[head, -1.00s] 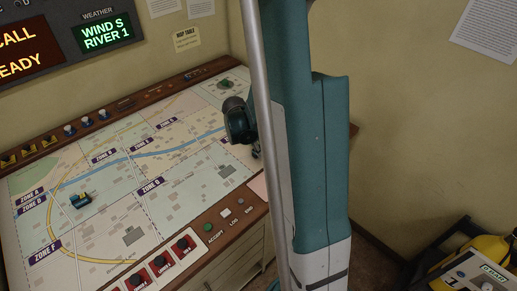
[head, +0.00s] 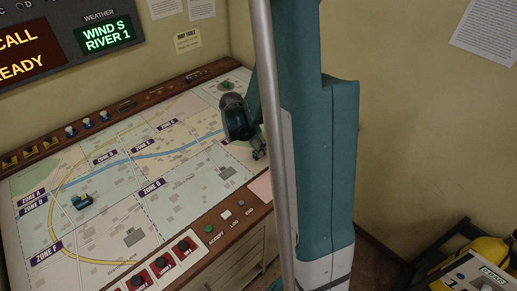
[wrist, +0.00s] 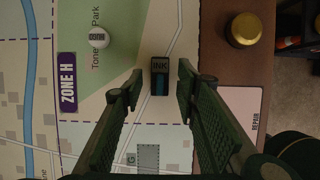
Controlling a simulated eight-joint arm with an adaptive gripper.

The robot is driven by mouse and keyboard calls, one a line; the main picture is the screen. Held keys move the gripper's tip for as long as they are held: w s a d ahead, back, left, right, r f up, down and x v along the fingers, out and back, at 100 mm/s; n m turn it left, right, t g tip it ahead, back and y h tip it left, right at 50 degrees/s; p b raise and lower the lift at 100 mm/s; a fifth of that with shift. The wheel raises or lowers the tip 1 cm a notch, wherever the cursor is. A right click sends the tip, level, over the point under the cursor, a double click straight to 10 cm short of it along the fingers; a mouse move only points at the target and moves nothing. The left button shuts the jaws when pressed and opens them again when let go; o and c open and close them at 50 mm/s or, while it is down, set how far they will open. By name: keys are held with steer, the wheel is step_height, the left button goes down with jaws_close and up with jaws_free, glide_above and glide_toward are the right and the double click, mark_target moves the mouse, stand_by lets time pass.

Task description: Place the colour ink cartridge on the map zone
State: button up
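The ink cartridge (wrist: 160,76) is a small dark block marked INK with a blue patch. In the wrist view it lies on the pale map near the right border, between and slightly beyond my two fingertips. My gripper (wrist: 160,80) is open, with a gap on each side of the cartridge. In the head view my gripper (head: 259,154) is low over the map's right edge, and I cannot make out the cartridge there. The map (head: 185,185) has several labelled zones. The ZONE H label (wrist: 68,82) lies left of the cartridge in the wrist view.
A round white piece (wrist: 98,38) stands on the green patch left of the cartridge. A brass knob (wrist: 245,30) and a pink REPAIR patch (wrist: 243,110) lie to the right. A blue-yellow token (head: 82,201) sits on the map's left part.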

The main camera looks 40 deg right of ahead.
steer(key=v, duration=0.9)
steer(key=shift+p, duration=0.45)
steer(key=shift+r, duration=0.1)
steer(key=s+a+r+m+t+y, duration=0.1)
steer(key=s+a+r+m+t, duration=0.1)
steer(key=a+r+m, duration=0.35)
steer(key=s+a+r+m+t, duration=0.25)
steer(key=a+r, duration=0.35)
steer(key=a, duration=0.5)
steer(key=s+a+r+m+t+y, duration=0.1)
steer(key=s+a+r+m, duration=0.1)
steer(key=s+a+m, duration=0.2)
steer(key=s+a+r+m+t+y, duration=0.1)
steer(key=s+a+m, duration=0.4)
steer(key=a, duration=0.5)
step_height(320, 180, up, 2)
steer(key=shift+a+r+m+t+y, duration=0.1)
steer(key=shift+a+m+t+y, duration=0.35)
steer(key=shift+y, duration=0.25)
